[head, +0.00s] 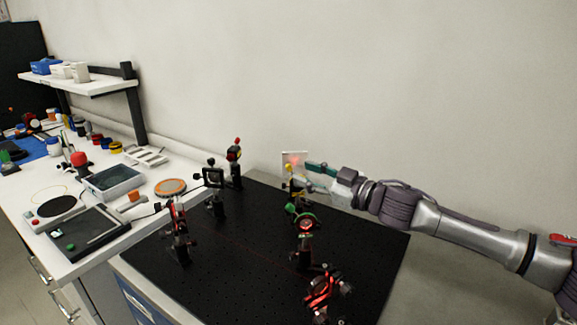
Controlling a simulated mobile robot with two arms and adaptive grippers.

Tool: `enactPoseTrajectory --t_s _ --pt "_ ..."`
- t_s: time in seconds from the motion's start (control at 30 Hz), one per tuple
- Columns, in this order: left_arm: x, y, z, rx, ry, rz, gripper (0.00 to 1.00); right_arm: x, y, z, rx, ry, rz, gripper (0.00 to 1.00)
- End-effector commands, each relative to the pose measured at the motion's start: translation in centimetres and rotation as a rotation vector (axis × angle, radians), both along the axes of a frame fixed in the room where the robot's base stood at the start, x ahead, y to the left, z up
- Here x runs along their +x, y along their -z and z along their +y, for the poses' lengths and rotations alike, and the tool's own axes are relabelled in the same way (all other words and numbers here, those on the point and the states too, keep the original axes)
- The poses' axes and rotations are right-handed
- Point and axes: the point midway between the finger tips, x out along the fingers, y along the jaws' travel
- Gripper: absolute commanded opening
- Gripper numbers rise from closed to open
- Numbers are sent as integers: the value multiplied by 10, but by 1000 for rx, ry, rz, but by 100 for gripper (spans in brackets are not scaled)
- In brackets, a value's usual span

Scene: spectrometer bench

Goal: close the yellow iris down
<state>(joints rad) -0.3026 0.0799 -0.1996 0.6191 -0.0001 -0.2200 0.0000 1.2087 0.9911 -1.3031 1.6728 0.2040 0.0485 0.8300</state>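The yellow iris (298,191) stands on a post near the back edge of the black breadboard, with a yellow knob (288,168) at its top left. It is small in the head view, and its opening and lever cannot be made out. My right gripper (306,176) reaches in from the right, with its fingertips just right of the iris's upper part. Its teal finger and pale finger look spread, with nothing seen between them. Whether a finger touches the iris cannot be told. My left gripper is not in view.
A white card (301,155) with a red spot stands behind the iris. Green-ringed (304,220) and red-lit (322,288) mounts stand in front. More mounts stand left on the black breadboard (250,275). A white bench (110,235) holds instruments. The breadboard's middle is clear.

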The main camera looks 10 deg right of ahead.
Motion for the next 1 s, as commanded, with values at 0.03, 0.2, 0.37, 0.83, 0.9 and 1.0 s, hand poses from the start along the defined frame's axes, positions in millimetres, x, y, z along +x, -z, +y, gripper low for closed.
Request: enactPoseTrajectory --t_s 0.03,0.2,0.37,0.83,0.9,1.0 --pt "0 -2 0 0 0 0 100 8 -1 9 0 -2 0 39" --pt "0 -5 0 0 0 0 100 30 -1 26 -1 -1 0 39" --pt "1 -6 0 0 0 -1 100 41 0 35 0 0 1 39" --pt "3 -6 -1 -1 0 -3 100 44 1 37 -1 0 1 21" --pt "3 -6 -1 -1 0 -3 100 44 1 37 -1 0 1 9" --pt "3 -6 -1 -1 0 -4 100 44 1 37 -1 0 1 0"
